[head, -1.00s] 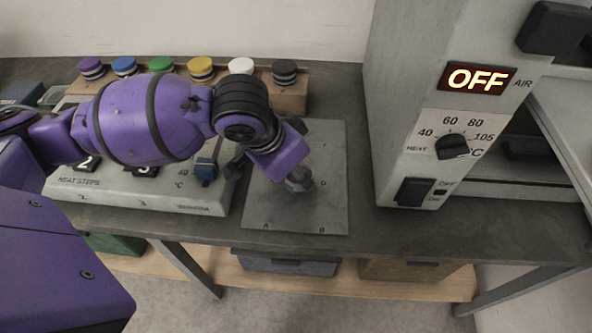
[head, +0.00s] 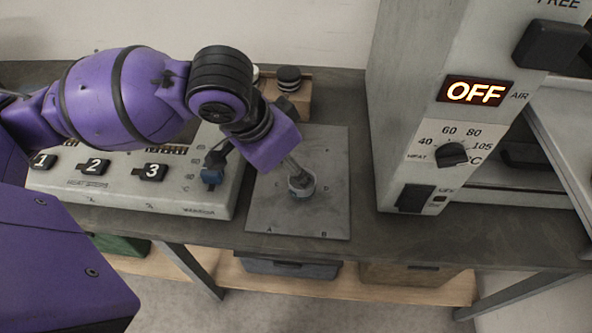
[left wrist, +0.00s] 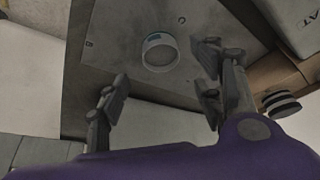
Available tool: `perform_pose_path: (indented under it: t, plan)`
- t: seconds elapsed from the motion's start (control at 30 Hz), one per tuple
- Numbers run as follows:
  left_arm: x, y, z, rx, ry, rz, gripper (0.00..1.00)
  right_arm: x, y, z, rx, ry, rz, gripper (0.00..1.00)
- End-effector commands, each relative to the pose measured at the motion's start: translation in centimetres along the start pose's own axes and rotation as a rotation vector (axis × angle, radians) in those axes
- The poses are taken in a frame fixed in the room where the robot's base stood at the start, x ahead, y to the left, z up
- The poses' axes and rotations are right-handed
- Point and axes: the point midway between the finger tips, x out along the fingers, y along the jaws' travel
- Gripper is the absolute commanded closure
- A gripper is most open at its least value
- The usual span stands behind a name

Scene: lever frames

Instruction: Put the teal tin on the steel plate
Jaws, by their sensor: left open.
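The teal tin (head: 301,187) is a small round tin, pale grey on top with a small teal patch on its side. It stands on the steel plate (head: 325,215), a flat grey sheet lying on the bench. In the left wrist view the tin (left wrist: 160,52) rests on the plate (left wrist: 115,22), in line with the gap between my fingers. My left gripper (left wrist: 160,82) is open and empty, its fingers apart from the tin. In the head view my purple wrist is just behind the tin and partly hides the fingers. My right gripper is not in view.
A control console (head: 120,190) with numbered switches stands left of the plate. A grey oven-like unit (head: 415,110) reading OFF stands at the right. Bare bench lies between plate and unit.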

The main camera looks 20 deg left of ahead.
Motion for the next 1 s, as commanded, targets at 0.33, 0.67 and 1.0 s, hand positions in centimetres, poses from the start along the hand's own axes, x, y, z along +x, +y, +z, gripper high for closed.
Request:
perform_pose_path:
  t: [0.33,0.67,1.0]
  plan:
    - [-5.0,0.0,0.0,-0.001,0.001,-0.001,0.39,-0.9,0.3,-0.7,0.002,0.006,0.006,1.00]
    - [-5.2,0.0,0.0,-0.001,-0.001,0.001,0.39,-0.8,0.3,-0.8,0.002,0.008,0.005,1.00]
    - [-5.2,0.0,0.0,-0.001,-0.001,0.001,0.39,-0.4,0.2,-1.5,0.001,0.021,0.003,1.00]
